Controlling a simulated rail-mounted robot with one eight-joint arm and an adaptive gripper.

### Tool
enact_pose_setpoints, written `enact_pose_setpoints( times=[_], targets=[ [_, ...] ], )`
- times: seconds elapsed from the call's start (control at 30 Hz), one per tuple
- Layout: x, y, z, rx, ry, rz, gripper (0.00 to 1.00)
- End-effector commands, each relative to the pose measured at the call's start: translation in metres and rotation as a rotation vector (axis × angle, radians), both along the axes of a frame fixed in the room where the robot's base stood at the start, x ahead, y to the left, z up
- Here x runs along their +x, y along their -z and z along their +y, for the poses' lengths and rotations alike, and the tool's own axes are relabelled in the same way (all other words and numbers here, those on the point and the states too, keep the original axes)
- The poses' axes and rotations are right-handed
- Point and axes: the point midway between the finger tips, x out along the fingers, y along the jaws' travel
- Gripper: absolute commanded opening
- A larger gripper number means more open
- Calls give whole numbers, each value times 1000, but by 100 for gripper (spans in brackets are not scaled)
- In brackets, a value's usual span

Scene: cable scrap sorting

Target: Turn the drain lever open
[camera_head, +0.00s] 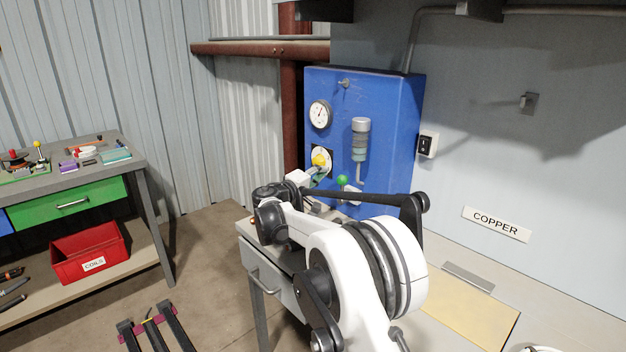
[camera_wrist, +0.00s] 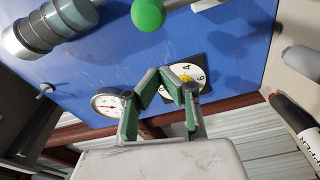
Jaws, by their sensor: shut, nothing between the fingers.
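A lever with a green ball knob (camera_head: 342,180) sits low on the blue panel, below the filter cylinder (camera_head: 360,138); I take it for the drain lever. In the wrist view the green ball (camera_wrist: 148,14) is at the top edge, beyond my fingertips and apart from them. My gripper (camera_wrist: 159,76) is shut and empty, its green-padded fingers meeting in front of the panel beside a numbered dial (camera_wrist: 190,72). In the head view my gripper (camera_head: 316,174) is small and partly hidden by my arm, just left of the green ball.
The blue panel (camera_head: 392,120) also carries a round gauge (camera_head: 320,114) and a yellow knob (camera_head: 320,160). A black switch (camera_head: 426,144) is on the wall to the right. A workbench (camera_head: 130,150) with a red bin (camera_head: 88,252) below stands at left.

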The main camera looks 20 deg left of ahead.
Motion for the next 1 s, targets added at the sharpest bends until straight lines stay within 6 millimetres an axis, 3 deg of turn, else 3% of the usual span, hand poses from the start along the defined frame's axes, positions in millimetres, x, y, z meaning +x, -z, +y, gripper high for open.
enact_pose_setpoints(
  times=[0.17,0.6,1.0],
  targets=[
    [27,0,-8,0,2,0,0],
    [4,7,-37,0,-1,0,0],
    [2,7,-39,0,0,0,0]
  ],
)
